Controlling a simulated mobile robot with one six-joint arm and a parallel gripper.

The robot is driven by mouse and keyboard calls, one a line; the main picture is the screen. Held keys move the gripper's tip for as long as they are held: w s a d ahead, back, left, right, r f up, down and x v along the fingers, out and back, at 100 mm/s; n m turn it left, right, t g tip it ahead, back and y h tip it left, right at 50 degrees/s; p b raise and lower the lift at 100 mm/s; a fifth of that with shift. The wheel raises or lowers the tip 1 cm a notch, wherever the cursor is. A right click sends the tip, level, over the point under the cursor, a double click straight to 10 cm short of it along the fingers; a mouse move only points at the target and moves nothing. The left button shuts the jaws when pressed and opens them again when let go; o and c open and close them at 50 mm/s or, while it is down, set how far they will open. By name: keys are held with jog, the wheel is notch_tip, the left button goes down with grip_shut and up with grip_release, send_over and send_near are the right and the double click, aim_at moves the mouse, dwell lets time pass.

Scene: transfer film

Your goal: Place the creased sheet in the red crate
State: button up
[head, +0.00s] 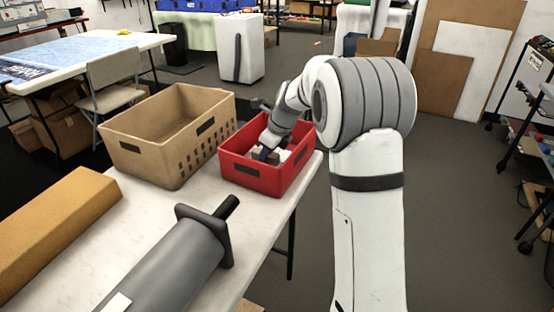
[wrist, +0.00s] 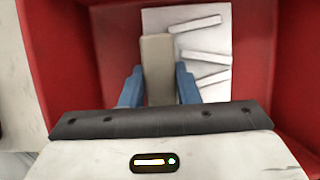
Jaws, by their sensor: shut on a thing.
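The red crate (head: 250,181) stands on the white table's right end, and its red walls (wrist: 295,60) surround the wrist view. The creased sheet (wrist: 212,60) is white with several raised strips, inside the crate's outline. A beige block (wrist: 157,62) overlaps its left part and appears to belong to it. My gripper (wrist: 158,80) reaches down into the crate, its blue fingers shut on this block. In the head view, my gripper (head: 267,155) partly hides the sheet. I cannot tell whether the sheet touches the crate floor.
A tan crate (head: 165,165) stands close to the left of the red crate. A grey cylinder with a dark square flange (head: 175,262) and a long tan box (head: 55,230) lie nearer on the table (head: 118,228).

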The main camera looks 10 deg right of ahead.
jog(key=shift+f, duration=0.85)
jog(key=o, duration=1)
jog(key=shift+f, duration=0.1)
jog(key=shift+c, duration=0.2)
